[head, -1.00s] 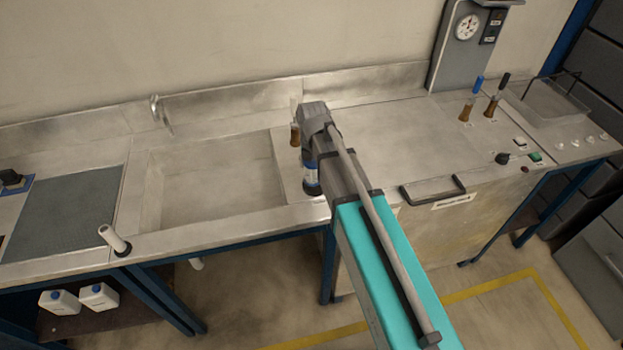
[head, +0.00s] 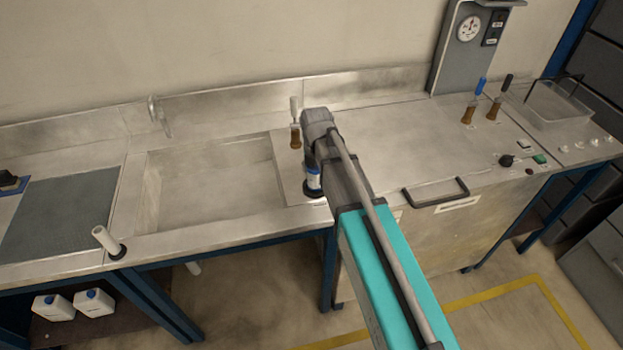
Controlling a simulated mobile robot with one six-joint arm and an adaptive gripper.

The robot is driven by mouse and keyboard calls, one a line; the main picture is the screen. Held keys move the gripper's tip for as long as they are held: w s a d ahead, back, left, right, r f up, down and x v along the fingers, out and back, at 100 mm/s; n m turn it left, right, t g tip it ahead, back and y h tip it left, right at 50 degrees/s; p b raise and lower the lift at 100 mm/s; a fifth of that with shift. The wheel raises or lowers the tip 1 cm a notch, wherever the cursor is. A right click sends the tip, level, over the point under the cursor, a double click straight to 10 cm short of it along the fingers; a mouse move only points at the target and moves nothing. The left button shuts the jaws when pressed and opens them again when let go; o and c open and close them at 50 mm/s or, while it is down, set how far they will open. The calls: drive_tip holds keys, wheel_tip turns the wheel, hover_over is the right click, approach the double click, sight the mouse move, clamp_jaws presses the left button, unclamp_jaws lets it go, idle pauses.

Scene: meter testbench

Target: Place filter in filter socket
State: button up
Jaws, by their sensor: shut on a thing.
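My arm reaches in from the lower right, and its end is over the bench strip right of the sink. My gripper (head: 309,163) points down there, small and mostly hidden behind my wrist and arm. It is shut on the filter (head: 313,178), a small white and blue cylinder. The filter is upright, with a dark round ring (head: 313,190) directly below it at the bench's front edge. This ring looks like the filter socket. I cannot tell whether the filter is seated in it or just above it; the fingertips are not clear.
A brown-based piece with a white handle (head: 295,125) stands close behind my wrist. The sink (head: 210,190) lies left, with a tilted white tube (head: 107,240) beyond it. On the right are a black handle (head: 435,192) and brown-based pieces with blue (head: 470,108) and black (head: 496,105) handles.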

drive_tip(key=shift+f+b, duration=0.55)
drive_tip(key=shift+f, duration=0.3)
drive_tip(key=shift+f, duration=0.15)
drive_tip(key=o, duration=1.2)
drive_tip(key=shift+c, duration=0.2)
drive_tip(key=shift+r, duration=0.2)
wheel_tip(320, 180, up, 12)
drive_tip(key=p, duration=1.2)
drive_tip(key=shift+d, duration=0.1)
